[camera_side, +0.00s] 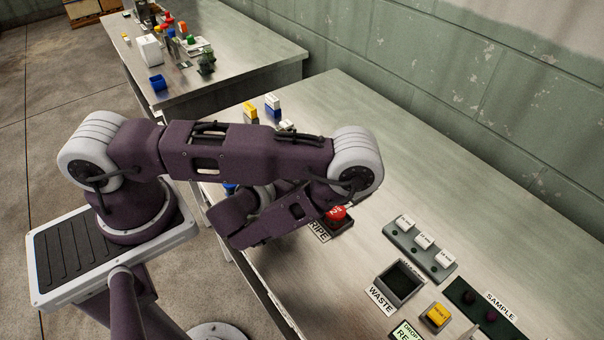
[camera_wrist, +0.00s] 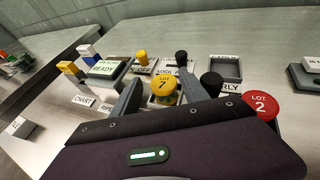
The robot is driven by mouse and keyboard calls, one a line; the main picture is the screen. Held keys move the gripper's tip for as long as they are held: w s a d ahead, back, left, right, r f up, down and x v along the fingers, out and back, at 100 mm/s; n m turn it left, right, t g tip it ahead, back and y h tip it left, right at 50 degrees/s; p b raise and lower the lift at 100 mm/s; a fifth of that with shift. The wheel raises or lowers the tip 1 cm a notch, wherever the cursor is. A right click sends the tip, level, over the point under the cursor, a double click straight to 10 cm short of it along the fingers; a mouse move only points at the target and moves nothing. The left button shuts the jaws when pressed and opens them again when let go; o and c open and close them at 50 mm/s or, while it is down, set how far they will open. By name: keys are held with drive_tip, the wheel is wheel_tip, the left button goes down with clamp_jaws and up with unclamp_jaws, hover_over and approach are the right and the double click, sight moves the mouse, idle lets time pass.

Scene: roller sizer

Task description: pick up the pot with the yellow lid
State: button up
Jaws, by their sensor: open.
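The pot with the yellow lid, marked LOT 7 (camera_wrist: 163,87), shows near the middle of the wrist view. My gripper (camera_wrist: 161,77) is open and empty, with one dark finger left of the yellow lid and the other right of it. I cannot tell how deep the fingers reach or whether they touch the pot. The pot's body is mostly hidden under its lid and behind my gripper's housing. In the side view, my arm hides the yellow-lidded pot and the fingers. A red lid marked LOT 2 (camera_wrist: 261,105) is to the right; a red lid also shows in the side view (camera_side: 337,213).
Black knobs (camera_wrist: 181,58) and (camera_wrist: 211,82) stand close behind and right of the yellow lid. A READY display (camera_wrist: 104,69) is at the left. A white-topped rack (camera_side: 421,248), waste bin (camera_side: 391,292) and yellow button (camera_side: 437,315) occupy the right bench; its back is clear.

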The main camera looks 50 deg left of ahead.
drive_tip(key=shift+h, duration=0.3)
drive_tip(key=x, duration=0.2)
drive_tip(key=f+x, duration=0.1)
drive_tip(key=x, duration=0.4)
drive_tip(key=shift+s+d+f, duration=0.1)
drive_tip(key=shift+s+f, duration=0.05)
drive_tip(key=shift+f, duration=0.1)
drive_tip(key=c, duration=1.1)
